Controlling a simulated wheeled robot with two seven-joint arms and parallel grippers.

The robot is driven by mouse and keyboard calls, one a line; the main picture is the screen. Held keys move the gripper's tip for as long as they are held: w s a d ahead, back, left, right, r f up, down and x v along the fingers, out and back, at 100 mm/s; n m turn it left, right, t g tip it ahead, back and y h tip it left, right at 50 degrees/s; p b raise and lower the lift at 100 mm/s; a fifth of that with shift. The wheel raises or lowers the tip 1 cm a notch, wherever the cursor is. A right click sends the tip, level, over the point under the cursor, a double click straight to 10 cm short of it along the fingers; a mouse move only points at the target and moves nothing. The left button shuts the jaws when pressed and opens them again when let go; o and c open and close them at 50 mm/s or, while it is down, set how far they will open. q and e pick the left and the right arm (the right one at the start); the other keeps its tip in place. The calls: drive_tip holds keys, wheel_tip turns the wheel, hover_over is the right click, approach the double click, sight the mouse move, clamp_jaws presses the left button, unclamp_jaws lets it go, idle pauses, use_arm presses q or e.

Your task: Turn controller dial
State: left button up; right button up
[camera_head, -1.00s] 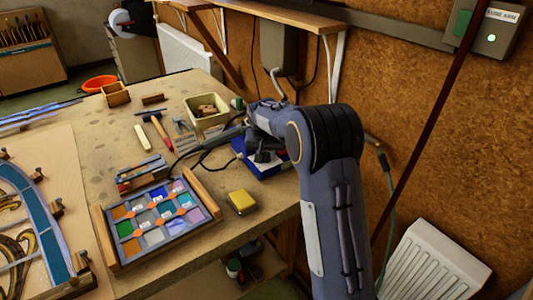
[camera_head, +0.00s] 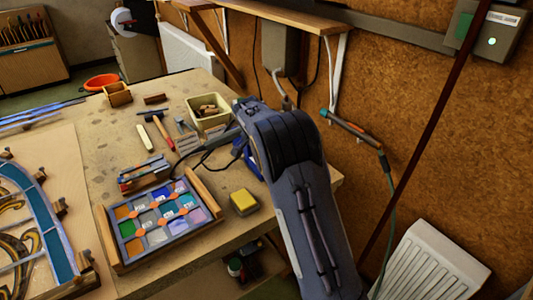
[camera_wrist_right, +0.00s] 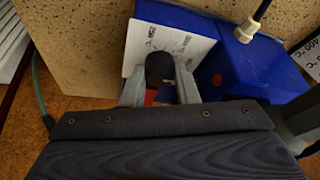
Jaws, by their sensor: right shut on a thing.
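The blue controller (camera_wrist_right: 245,65) fills much of the right wrist view, with a white label plate (camera_wrist_right: 165,40) on its face. A black dial (camera_wrist_right: 160,68) stands out from the plate. My right gripper (camera_wrist_right: 160,82) has its two grey fingers on either side of the dial and is shut on it. The dial's pointer mark and setting cannot be read. In the head view my right arm covers the gripper, the dial and most of the controller; only a blue edge of the controller (camera_head: 254,160) shows. My left gripper is not in view.
A yellow sponge-like block (camera_head: 243,201) and a tray of coloured glass pieces (camera_head: 158,222) are on the bench left of my arm. A cream bin (camera_head: 208,112) stands behind. A hose-fed tool (camera_head: 350,127) is near the wall.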

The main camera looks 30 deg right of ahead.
idle(0.3)
drive_tip(key=o, duration=1)
drive_tip(key=shift+c, duration=0.2)
drive_tip(key=v, duration=0.7)
drive_tip(key=shift+r+b, duration=0.35)
drive_tip(key=shift+b, duration=0.1)
drive_tip(key=shift+a, duration=0.15)
